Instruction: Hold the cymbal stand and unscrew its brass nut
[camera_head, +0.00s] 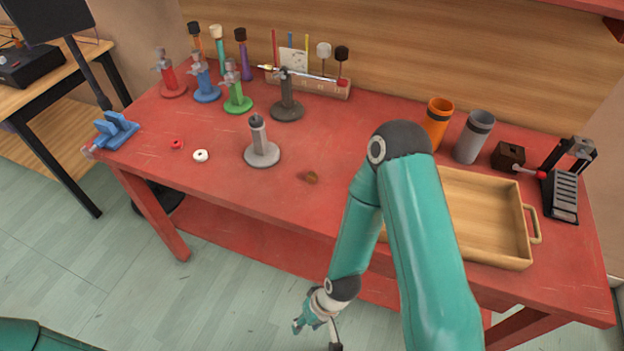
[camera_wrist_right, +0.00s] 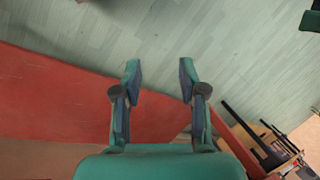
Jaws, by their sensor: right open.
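A grey stand (camera_head: 262,153) with a round base and a short post with a darker top stands upright at the middle of the red table. A darker stand (camera_head: 287,107) stands behind it; I cannot tell for sure which is the cymbal stand. A small brown-gold round piece (camera_head: 312,178) lies on the table right of the grey stand; I cannot tell whether it is the brass nut. My right gripper (camera_head: 313,318) hangs low in front of the table, well away from the stands. The right wrist view shows its fingers (camera_wrist_right: 160,80) apart and empty. My left gripper is out of view.
Red, blue and green stands (camera_head: 238,100) stand at the back left. A wooden tray (camera_head: 533,222) is at right, partly behind my right arm. Orange and grey cups (camera_head: 473,137) stand behind it.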

